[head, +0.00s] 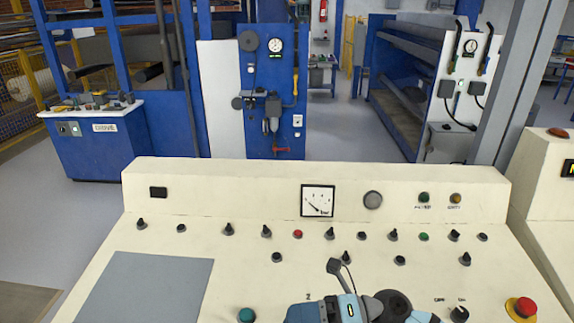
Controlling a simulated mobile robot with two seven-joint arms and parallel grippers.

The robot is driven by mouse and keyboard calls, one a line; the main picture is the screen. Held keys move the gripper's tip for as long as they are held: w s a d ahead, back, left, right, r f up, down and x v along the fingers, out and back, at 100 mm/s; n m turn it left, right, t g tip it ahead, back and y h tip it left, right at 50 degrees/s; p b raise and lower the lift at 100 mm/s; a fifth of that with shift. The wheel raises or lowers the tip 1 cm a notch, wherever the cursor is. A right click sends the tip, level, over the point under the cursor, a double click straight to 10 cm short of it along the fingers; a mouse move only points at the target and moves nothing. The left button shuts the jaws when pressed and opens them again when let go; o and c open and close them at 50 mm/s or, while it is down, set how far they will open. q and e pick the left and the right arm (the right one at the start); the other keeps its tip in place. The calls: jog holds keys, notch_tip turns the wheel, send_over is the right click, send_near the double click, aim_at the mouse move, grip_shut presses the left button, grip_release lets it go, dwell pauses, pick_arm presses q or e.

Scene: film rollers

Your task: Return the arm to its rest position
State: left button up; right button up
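Part of one of my arms (345,309), light blue and dark grey, shows at the bottom edge, low over the cream control console (190,190). It seems to be my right arm, but its root is cut off by the frame. A small dark grey part (335,267) stands up at its far end; I cannot tell whether it is the gripper or a lever on the console. No fingertips are clear, and nothing held can be made out. My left gripper is not in view.
The console carries several black knobs, a square bar gauge (318,201), a green button (246,315) and a red emergency button (522,309). A flat grey panel (150,285) lies at its left. Blue machines (275,90) stand behind, with open floor between.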

jog(key=w+d+f+m+t+h+p, duration=0.1)
jog(key=w+d+f+m+t+h, duration=0.2)
jog(key=m+t, duration=0.75)
jog(key=w+d+f+m+t+h+p, duration=0.15)
jog(key=d+m+t, duration=0.25)
jog(key=m+t, duration=0.7)
jog(key=s+d+f+m+g+h, duration=0.1)
jog(key=d+f+m+h, duration=0.1)
jog(key=f+m, duration=0.1)
jog(key=s+d+f+m+g+h, duration=0.1)
jog(key=s+d+f+m+h, duration=0.1)
jog(key=f+m+h, duration=0.1)
jog(key=s+d+f+m+g+h+p, duration=0.1)
jog(key=d+f+m+g+h, duration=0.1)
jog(key=m, duration=0.3)
jog(key=shift+s+d+f+h, duration=0.1)
jog(key=shift+s+f+h, duration=0.05)
jog(key=shift+f+h, duration=0.25)
jog(key=s+d+f+m+g+h, duration=0.3)
jog(key=s+d+f+m+g, duration=0.1)
jog(key=s+f, duration=0.5)
jog(key=shift+d+m+p, duration=0.2)
jog(key=shift+m+p, duration=0.2)
jog(key=shift+m, duration=0.25)
jog(key=shift+s+f+g, duration=0.1)
jog(key=shift+f+g, duration=0.15)
jog(key=shift+g, duration=0.1)
jog(key=shift+c, duration=0.2)
